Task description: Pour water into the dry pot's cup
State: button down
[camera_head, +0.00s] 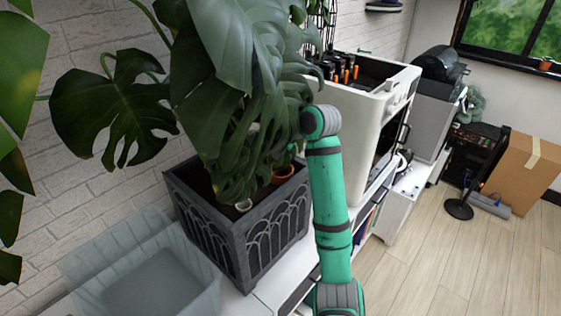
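A large dark grey planter (245,250) with arched panels stands on the white cabinet top, with a big broad-leaved plant (235,90) rising over it. Inside its rim are a small white cup or pot (244,206) and a small terracotta pot (285,175), both partly covered by leaves. I cannot tell which pot is dry or whether either holds water. No pouring vessel can be made out. My green arm reaches up beside the planter's right side, and its far end goes behind the leaves. My gripper is hidden there.
A clear plastic bin (205,279) sits left of the planter. A white box (350,120) with orange-handled tools stands close behind my arm. A cardboard box (522,170) and a black round-based stand (459,209) are on the floor at right. The wooden floor (430,275) is open.

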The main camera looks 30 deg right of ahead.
jog(key=shift+s+d+r+t, duration=0.1)
jog(key=shift+d+r+t, duration=0.05)
jog(key=shift+t, duration=0.15)
dwell(0.4)
jog(key=shift+w+a+f+g+h, duration=0.35)
jog(key=shift+w+f+g, duration=0.2)
jog(key=shift+g, duration=0.45)
jog(key=shift+w+g+h, duration=0.25)
jog(key=shift+w+g, duration=0.05)
jog(key=shift+g, duration=0.3)
jog(key=shift+w+f+g+h, duration=0.15)
jog(key=shift+g+h, duration=0.15)
jog(key=shift+g, duration=0.4)
jog(key=shift+w+f+g, duration=0.1)
jog(key=shift+w+g, duration=0.15)
jog(key=shift+g, duration=0.35)
jog(key=shift+w, duration=0.1)
